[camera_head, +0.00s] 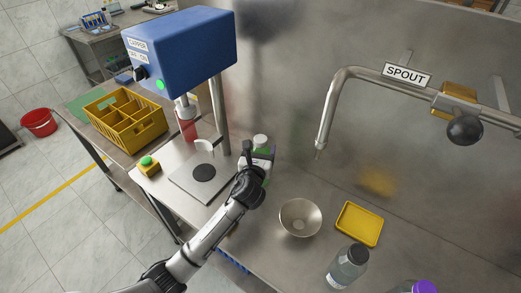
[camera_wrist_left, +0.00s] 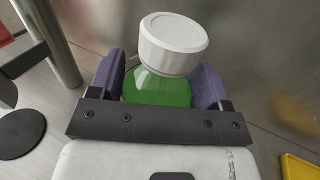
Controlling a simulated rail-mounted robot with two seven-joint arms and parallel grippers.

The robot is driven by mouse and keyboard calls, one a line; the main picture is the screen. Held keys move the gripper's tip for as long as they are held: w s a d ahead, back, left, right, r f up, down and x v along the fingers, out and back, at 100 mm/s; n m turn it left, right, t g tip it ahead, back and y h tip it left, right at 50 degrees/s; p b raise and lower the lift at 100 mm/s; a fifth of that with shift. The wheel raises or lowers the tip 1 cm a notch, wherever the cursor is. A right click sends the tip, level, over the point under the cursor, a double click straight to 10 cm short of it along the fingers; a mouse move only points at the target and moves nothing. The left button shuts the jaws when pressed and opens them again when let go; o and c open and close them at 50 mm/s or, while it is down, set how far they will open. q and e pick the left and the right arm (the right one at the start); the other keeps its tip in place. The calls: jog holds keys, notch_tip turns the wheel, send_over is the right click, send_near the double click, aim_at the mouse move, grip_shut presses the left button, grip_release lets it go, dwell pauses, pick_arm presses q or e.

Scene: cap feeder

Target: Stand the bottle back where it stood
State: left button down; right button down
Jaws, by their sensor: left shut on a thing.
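A bottle with a white cap (camera_head: 260,140) and green contents is between the fingers of my left gripper (camera_head: 258,166), right of the capper's post. In the left wrist view the green bottle (camera_wrist_left: 158,90) sits between the purple finger pads, with its white cap (camera_wrist_left: 172,45) above them. My left gripper is shut on it. The bottle looks about upright. My gripper hides its lower part, and I cannot tell whether its base touches the worktop. My right gripper is in neither view.
The blue capper (camera_head: 185,45) stands left, over a plate with a black disc (camera_head: 204,173). A metal bowl (camera_head: 300,218), a yellow tray (camera_head: 359,224) and a dark-capped bottle (camera_head: 347,268) stand right. A purple-capped bottle (camera_head: 424,287) is at the lower edge. The spout (camera_head: 335,95) overhangs the worktop.

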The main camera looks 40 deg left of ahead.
pick_arm(q)
jog(key=shift+c, duration=0.4)
grip_release()
jog(key=shift+s+d+r, duration=0.1)
jog(key=shift+s, duration=0.1)
jog(key=p+v, duration=0.2)
jog(key=v, duration=0.9)
jog(key=shift+s, duration=0.25)
